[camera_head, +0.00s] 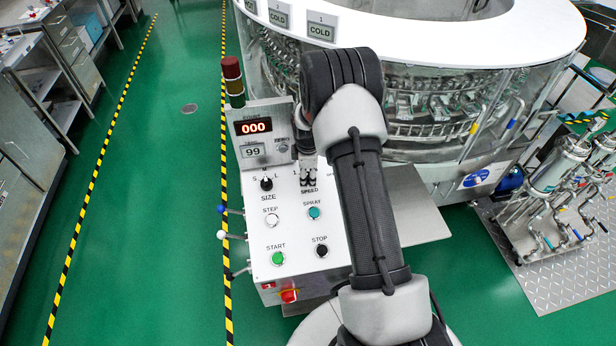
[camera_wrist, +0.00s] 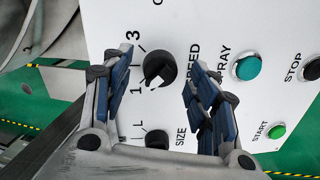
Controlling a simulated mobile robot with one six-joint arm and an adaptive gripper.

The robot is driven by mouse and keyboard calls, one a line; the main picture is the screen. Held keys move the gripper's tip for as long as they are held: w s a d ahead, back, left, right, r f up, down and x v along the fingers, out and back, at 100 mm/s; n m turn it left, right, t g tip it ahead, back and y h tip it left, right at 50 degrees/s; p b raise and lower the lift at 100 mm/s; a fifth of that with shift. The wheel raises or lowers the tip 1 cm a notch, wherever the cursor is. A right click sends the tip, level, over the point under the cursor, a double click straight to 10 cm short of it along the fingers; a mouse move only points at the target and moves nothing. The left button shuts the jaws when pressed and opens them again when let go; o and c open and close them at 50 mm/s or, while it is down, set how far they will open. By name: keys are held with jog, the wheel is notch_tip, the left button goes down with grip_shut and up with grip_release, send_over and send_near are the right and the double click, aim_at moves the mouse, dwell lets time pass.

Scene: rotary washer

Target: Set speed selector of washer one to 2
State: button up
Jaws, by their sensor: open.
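The black speed selector knob (camera_wrist: 160,68) is on the white panel in the wrist view, beside the word SPEED. The digits 1 and 3 show at its left; the 2 is not visible, and my left finger covers the area between them. A pale notch on the knob is at its lower left, towards the 1. My gripper (camera_wrist: 163,61) is open, with one blue-padded finger on each side of the knob; I cannot tell whether either touches it. In the head view my gripper (camera_head: 308,172) is over the speed selector and largely hides it.
The size knob (camera_head: 266,183) is left of my gripper. Step (camera_head: 272,220), spray (camera_head: 314,213), start (camera_head: 278,258) and stop (camera_head: 321,250) buttons are below. A display box (camera_head: 262,130) with a signal lamp (camera_head: 232,80) stands behind. The rotary washer drum (camera_head: 430,110) is at the back right.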

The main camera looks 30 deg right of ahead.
jog(key=shift+w+f, duration=0.15)
jog(key=shift+f, duration=0.65)
jog(key=shift+c, duration=0.3)
jog(key=c, duration=1)
jog(key=m+b, duration=0.1)
jog(key=m, duration=0.3)
jog(key=shift+d, duration=0.1)
jog(key=shift+m+y+b, duration=0.35)
jog(key=shift+m+y, duration=0.05)
jog(key=shift+m, duration=2)
